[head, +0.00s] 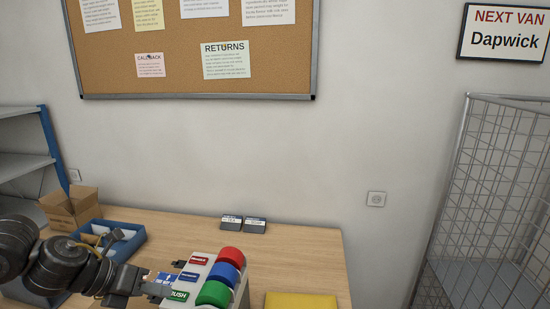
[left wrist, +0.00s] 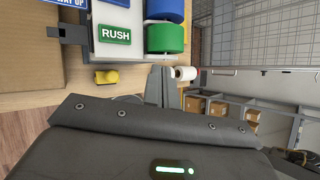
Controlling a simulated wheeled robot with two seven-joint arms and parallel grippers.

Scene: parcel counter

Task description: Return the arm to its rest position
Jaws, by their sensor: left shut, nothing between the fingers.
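My left arm comes in from the left in the head view. Its gripper (head: 158,289) is shut and empty, at the left side of a pale label dispenser (head: 241,291). The dispenser carries a red roll (head: 231,254), a blue roll (head: 224,273) and a green roll (head: 214,294). A blue and white label (head: 166,277) shows close beside the fingers; I cannot tell whether they touch it. In the left wrist view the shut fingers (left wrist: 158,85) show below the green roll (left wrist: 165,38) and the RUSH plate (left wrist: 115,34). My right gripper is not seen.
A blue tray (head: 128,246) and an open cardboard box (head: 72,207) stand at the left of the wooden counter (head: 300,258). A yellow pad (head: 300,301) lies at the front right. A wire cage (head: 490,190) stands beyond.

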